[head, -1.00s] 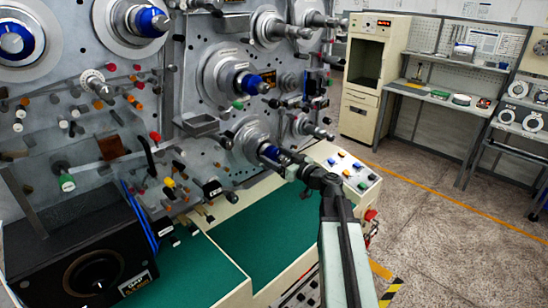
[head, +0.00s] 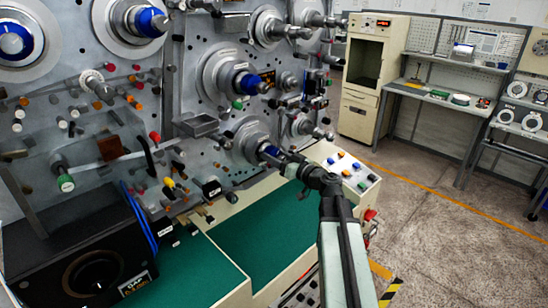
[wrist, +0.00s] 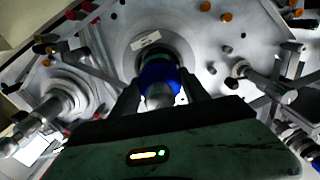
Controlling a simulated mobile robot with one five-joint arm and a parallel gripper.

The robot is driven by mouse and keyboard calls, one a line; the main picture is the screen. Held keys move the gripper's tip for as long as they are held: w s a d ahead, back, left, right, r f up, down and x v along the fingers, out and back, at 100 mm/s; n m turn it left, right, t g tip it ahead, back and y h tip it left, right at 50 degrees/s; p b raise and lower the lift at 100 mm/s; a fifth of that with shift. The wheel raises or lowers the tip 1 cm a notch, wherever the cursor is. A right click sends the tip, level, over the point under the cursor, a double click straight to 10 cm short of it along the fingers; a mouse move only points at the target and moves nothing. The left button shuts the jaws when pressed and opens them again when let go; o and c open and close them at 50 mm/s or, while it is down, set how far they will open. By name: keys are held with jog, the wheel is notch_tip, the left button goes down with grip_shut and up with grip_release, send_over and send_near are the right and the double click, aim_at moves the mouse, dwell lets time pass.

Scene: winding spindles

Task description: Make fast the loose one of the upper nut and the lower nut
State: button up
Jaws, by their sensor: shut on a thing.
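The lower nut (head: 268,153) is blue and sits on the lower spindle in front of a grey round flange. My gripper (head: 284,160) is at it from the right, its fingers shut around the nut. In the wrist view the blue nut (wrist: 158,77) is between my two dark fingers, with a bright metal spindle end in front. The upper nut (head: 249,84) is also blue and sits on the spindle above, clear of my gripper. How tightly either nut sits against its flange cannot be told.
The grey machine panel (head: 215,70) is crowded with pegs, rollers and other spindles. Another spindle (head: 305,127) stands close above and right of my gripper. A green-topped bench (head: 255,235) and a button panel (head: 352,172) lie below. Open floor (head: 455,220) is to the right.

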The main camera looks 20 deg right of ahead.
jog(key=m, duration=1.3)
jog(key=shift+f+m, duration=0.1)
jog(key=shift+m, duration=0.2)
dwell(0.5)
jog(key=o, duration=1.4)
jog(key=shift+c, duration=0.2)
jog(key=shift+s+d, duration=0.1)
jog(key=shift+s, duration=0.05)
jog(key=v, duration=0.7)
jog(key=shift+s, duration=0.3)
